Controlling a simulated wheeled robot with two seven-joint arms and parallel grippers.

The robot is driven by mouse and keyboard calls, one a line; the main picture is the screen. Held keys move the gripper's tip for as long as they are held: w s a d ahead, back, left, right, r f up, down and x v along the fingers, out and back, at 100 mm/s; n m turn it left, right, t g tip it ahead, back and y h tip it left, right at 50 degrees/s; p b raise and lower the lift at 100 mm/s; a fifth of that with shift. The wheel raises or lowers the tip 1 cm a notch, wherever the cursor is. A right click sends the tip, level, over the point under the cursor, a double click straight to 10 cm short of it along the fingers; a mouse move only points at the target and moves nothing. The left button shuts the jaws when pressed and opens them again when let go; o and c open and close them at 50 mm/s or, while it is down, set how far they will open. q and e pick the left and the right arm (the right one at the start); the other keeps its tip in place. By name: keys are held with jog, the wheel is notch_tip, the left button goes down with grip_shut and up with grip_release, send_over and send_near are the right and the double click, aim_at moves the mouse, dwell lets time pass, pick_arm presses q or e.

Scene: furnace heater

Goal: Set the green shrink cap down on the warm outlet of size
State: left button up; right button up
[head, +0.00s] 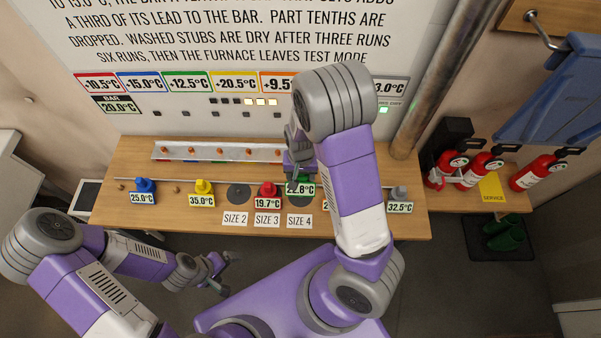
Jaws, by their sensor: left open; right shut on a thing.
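My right gripper (300,172) reaches down over the bench and is shut on the green shrink cap, which is mostly hidden behind the fingers and arm. A green-edged tag (304,190), partly covered and reading about 2.8°C, shows just below the fingers. The gripper is over the dark round outlet (297,201) behind the SIZE 4 label; I cannot tell whether the cap touches it. A bare dark outlet (238,191) lies behind SIZE 2. A red cap (267,189), tagged 19.7°C, stands behind SIZE 3. My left gripper (226,271) is open and empty, in front of the bench.
On the bench (125,207) stand a blue cap (144,186), a yellow cap (202,187) and a grey cap (399,193). A pale rail (175,152) runs behind them. My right arm hides part of the row. Red fire extinguishers (478,168) stand at the right.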

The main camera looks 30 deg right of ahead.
aim_at(301, 182)
notch_tip(301, 182, down, 12)
jog(key=b, duration=0.9)
jog(key=shift+b, duration=0.35)
jog(key=shift+f, duration=0.2)
jog(key=o, duration=1.2)
jog(key=shift+r+p, duration=0.8)
jog(key=shift+r, duration=3)
